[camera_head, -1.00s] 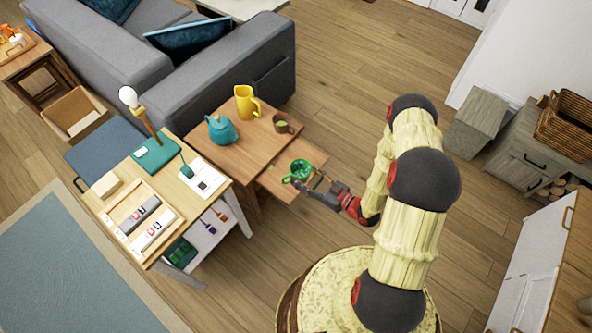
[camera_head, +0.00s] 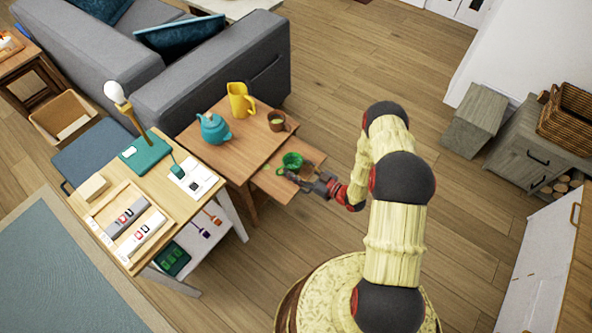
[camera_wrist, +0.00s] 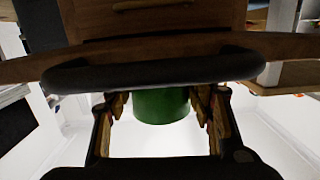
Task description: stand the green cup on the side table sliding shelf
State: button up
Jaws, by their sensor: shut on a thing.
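The green cup (camera_head: 291,161) is over the sliding shelf (camera_head: 275,183), which is pulled out from the side table (camera_head: 224,155). It looks about upright, and I cannot tell whether its base touches the shelf. My gripper (camera_head: 303,178) reaches in from the right and is shut on the cup's near side. In the wrist view the cup (camera_wrist: 162,106) sits between the two fingers (camera_wrist: 165,112), with its upper part hidden behind a dark bar.
A teal teapot (camera_head: 214,129), a yellow pitcher (camera_head: 239,101) and a brown mug (camera_head: 277,121) stand on the side table top. A desk (camera_head: 163,202) with a lamp is close on the left. The grey sofa (camera_head: 215,85) is behind. Open floor lies to the right.

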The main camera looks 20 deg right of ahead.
jog(key=shift+w, duration=0.1)
jog(key=shift+f, duration=0.1)
jog(key=o, duration=1.3)
jog(key=shift+o, duration=0.5)
